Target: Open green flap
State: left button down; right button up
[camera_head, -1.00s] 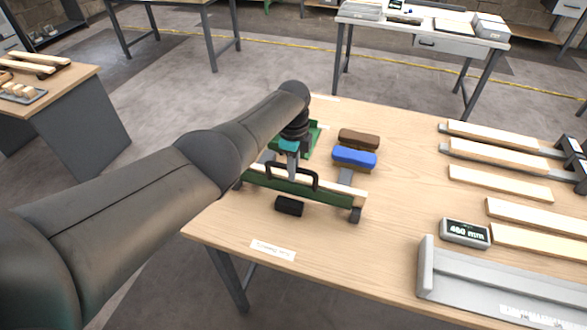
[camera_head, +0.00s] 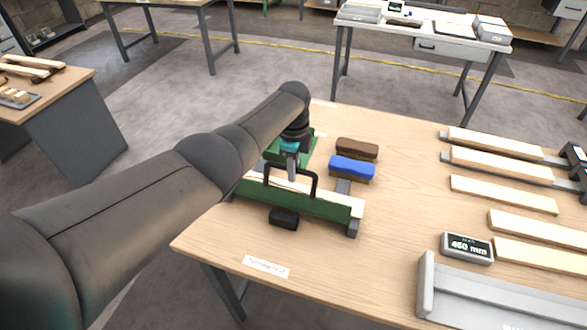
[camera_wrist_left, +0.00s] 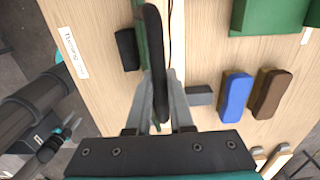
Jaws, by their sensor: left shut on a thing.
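The green flap (camera_head: 290,199) is a long strip along the front of a low fixture on the wooden bench, with a black bar handle (camera_head: 314,182) on it. My left gripper (camera_head: 291,176) reaches down to the handle and is shut on it. The wrist view shows the handle (camera_wrist_left: 155,65) edge-on between my two grey fingers (camera_wrist_left: 162,105). A pale board lies just behind the flap.
A black block (camera_head: 284,218) lies in front of the flap. A blue brush (camera_head: 352,167) and a brown brush (camera_head: 357,149) lie behind it to the right. A display box (camera_head: 466,248), pale boards and a grey channel (camera_head: 500,295) occupy the right. Bare bench lies between.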

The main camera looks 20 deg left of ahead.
pick_arm(q)
jog(key=shift+w, duration=0.1)
dwell(0.5)
jog(key=c, duration=0.8)
grip_release()
jog(key=shift+r, duration=0.1)
jog(key=shift+r, duration=0.3)
notch_tip(320, 180, up, 7)
jog(key=shift+r+p, duration=0.2)
jog(key=shift+p, duration=0.95)
notch_tip(320, 180, up, 7)
